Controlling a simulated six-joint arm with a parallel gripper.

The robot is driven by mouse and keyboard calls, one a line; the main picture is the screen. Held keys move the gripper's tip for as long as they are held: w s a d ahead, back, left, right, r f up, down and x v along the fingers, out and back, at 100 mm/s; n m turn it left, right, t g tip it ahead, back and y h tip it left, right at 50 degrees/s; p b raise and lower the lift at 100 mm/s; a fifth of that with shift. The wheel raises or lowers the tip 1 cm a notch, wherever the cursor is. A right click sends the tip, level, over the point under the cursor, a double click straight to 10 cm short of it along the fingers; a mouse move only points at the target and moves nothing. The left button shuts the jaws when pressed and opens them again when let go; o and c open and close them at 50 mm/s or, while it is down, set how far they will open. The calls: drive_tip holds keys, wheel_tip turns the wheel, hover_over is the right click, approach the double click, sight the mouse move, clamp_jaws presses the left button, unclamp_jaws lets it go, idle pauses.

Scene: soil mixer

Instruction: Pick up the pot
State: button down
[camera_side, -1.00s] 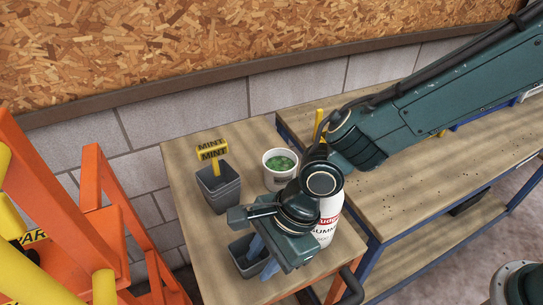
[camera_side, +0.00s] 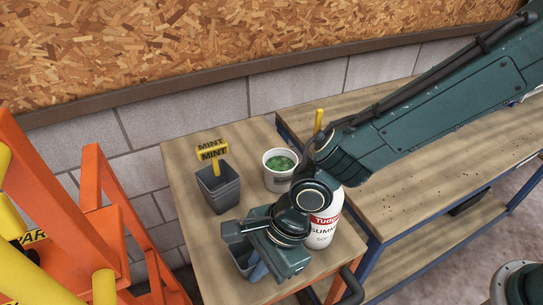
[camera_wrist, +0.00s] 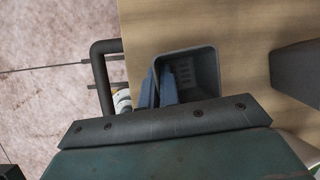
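A dark grey square pot (camera_side: 240,262) stands near the front of the small wooden table. In the wrist view its open top (camera_wrist: 186,58) shows, empty inside as far as I can see. My gripper (camera_side: 258,272) points down over the pot in the side view, and its body hides much of the pot. In the wrist view the blue fingers (camera_wrist: 157,88) are at the pot's left wall, one seeming inside the rim and one outside. Whether they press on the wall I cannot tell.
A white bottle with a red label (camera_side: 322,230) stands close to the right of my gripper. A dark handle (camera_wrist: 98,72) borders the table.

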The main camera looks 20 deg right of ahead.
drive_tip(key=shift+r, duration=0.15)
idle(0.3)
wheel_tip(320, 180, up, 20)
idle(0.6)
idle(0.5)
